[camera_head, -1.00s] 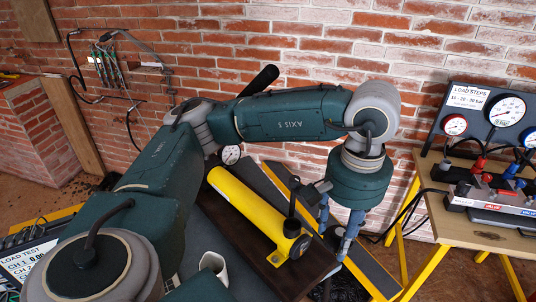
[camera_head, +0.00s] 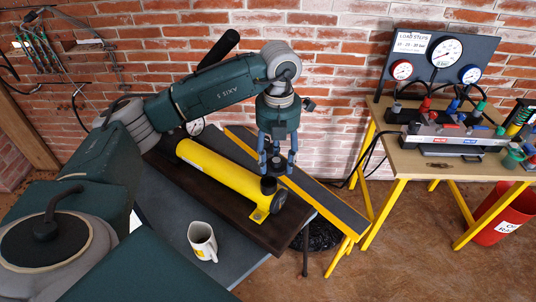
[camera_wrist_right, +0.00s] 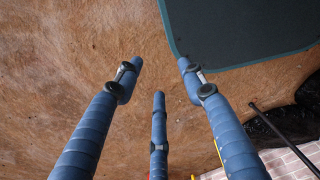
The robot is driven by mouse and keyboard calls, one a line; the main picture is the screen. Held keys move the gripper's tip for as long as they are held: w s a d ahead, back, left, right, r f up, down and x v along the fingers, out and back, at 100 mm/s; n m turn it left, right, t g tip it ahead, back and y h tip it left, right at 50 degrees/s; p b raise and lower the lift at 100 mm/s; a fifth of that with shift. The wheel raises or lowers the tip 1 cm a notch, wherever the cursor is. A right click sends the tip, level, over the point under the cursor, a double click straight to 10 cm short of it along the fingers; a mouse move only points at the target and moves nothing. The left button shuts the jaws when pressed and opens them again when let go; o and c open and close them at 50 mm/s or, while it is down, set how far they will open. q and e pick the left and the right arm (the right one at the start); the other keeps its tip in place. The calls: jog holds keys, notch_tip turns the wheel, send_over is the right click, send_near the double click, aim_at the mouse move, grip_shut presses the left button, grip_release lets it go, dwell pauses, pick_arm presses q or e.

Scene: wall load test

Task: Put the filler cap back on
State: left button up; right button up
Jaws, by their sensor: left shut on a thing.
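The yellow hand pump (camera_head: 225,175) lies on a dark brown board on the grey bench. Its near end carries a black upright fitting (camera_head: 268,187). My left gripper (camera_head: 277,168) points down just above and beside that end, its blue fingers shut on a small dark thing, which looks like the filler cap (camera_head: 277,164). The fingers partly hide it, and I cannot tell whether it touches the pump. My right gripper (camera_wrist_right: 158,85) shows only in the right wrist view, its blue fingers spread and empty over the brown floor.
A white mug (camera_head: 202,243) stands on the grey bench near the pump. A dark yellow-edged beam (camera_head: 318,196) runs behind it. At right, a wooden table (camera_head: 430,165) carries gauges and a manifold (camera_head: 450,135); a red bin (camera_head: 500,215) stands below it.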

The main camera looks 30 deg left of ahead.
aim_at(269, 173)
pick_arm(q)
jog(key=n, duration=0.1)
jog(key=a+n, duration=0.1)
jog(key=n, duration=0.1)
jog(key=a+f+n, duration=0.1)
jog(key=shift+w+n, duration=0.3)
jog(key=f+n+b, duration=0.1)
jog(key=a+f+n, duration=0.1)
jog(key=f, duration=0.1)
jog(key=shift+f+b, duration=0.25)
jog(key=shift+b, duration=0.1)
jog(key=shift+w+f+b, duration=0.1)
jog(key=shift+f+b, duration=1.1)
jog(key=shift+f, duration=0.6)
pick_arm(e)
notch_tip(269, 173, down, 4)
jog(key=shift+w+a+r, duration=0.1)
jog(key=shift+a, duration=0.25)
pick_arm(q)
jog(key=shift+f, duration=0.1)
pick_arm(e)
jog(key=shift+d, duration=0.25)
